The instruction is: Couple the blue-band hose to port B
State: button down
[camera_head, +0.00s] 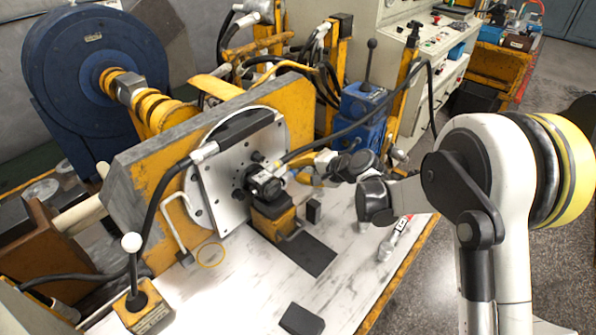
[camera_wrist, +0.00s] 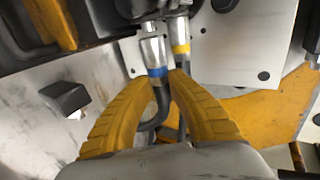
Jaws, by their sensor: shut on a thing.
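In the wrist view, the blue-band hose (camera_wrist: 157,72) has a silver end fitting that points up to the dark motor body. My gripper (camera_wrist: 163,79) has its two yellow fingers closed on this hose just below the blue band. The fitting's upper end is close to the motor's underside; I cannot tell whether it is seated in port B, whose label does not show. The yellow-band hose (camera_wrist: 181,48) stands beside it on the right, its fitting up at the motor. In the head view, the black motor (camera_head: 264,183) sits on the pale round plate, with my gripper (camera_head: 297,170) just right of it.
A yellow block (camera_head: 273,219) stands under the motor. A black hose (camera_head: 365,122) arcs from near my gripper to the blue valve unit (camera_head: 362,110). The white bench top (camera_head: 225,290) is mostly clear in front.

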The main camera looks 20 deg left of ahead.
jog(key=shift+s+a, duration=0.25)
jog(key=shift+s, duration=0.55)
dwell(0.4)
jog(key=c, duration=1.3)
grip_release()
jog(key=shift+o, duration=0.6)
jog(key=p+v, duration=0.1)
jog(key=v, duration=0.6)
jog(key=v, duration=1.2)
